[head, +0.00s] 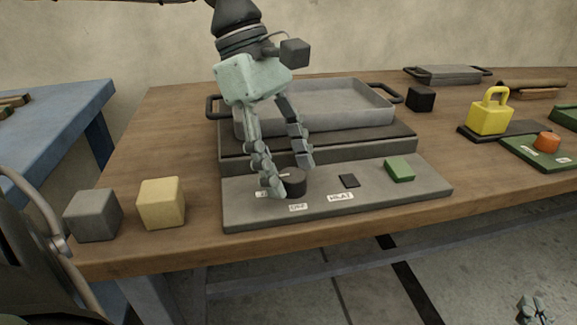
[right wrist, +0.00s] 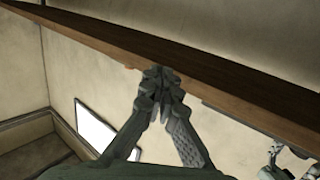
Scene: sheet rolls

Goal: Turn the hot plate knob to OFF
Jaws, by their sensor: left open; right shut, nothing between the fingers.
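The dark round knob (head: 297,184) stands on the left part of the grey control panel (head: 380,200) in front of the hot plate (head: 232,150). My left gripper (head: 291,179) reaches down from above with its fingers open, one on the left side of the knob and one on its right-rear side. I cannot tell whether either finger touches it. A white label (head: 298,207) in front of the knob seems to read OFF. The knob's pointer direction cannot be made out. My right gripper (head: 535,309) is low at the bottom right; the right wrist view shows it (right wrist: 160,84) shut and empty.
A metal tray (head: 350,100) sits on the hot plate behind the panel. A green block (head: 399,168) and a small dark square (head: 349,181) are on the panel. Grey (head: 93,215) and yellow (head: 161,203) cubes stand left. A yellow padlock (head: 490,117) is at right.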

